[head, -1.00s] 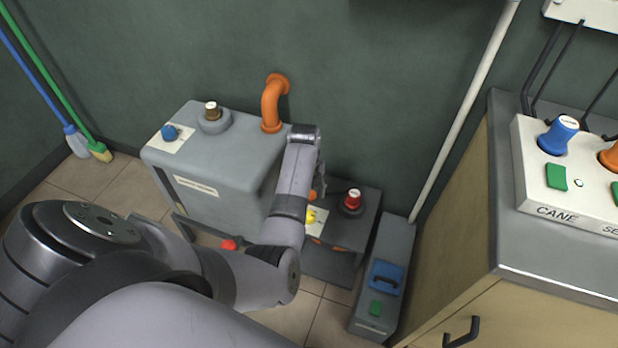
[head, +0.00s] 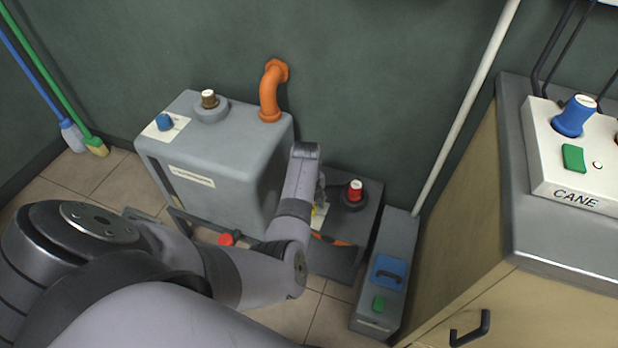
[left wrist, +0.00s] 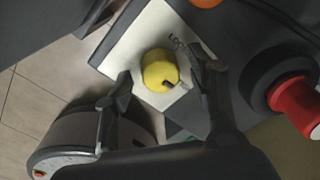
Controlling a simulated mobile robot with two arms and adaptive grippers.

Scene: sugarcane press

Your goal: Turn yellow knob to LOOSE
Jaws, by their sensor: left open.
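The yellow knob (left wrist: 158,68) sits on a white label plate (left wrist: 135,42) in the left wrist view. A dark mark shows on its lower right side, and partly hidden lettering is printed up and right of it. My left gripper (left wrist: 162,76) is open, with one finger on each side of the knob. I cannot tell whether the fingers touch it. My right gripper is not in view.
A red knob (head: 354,192) stands close by on the low unit, to the right of my gripper. A grey tank (head: 215,150) with an orange pipe (head: 270,92) is to the left.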

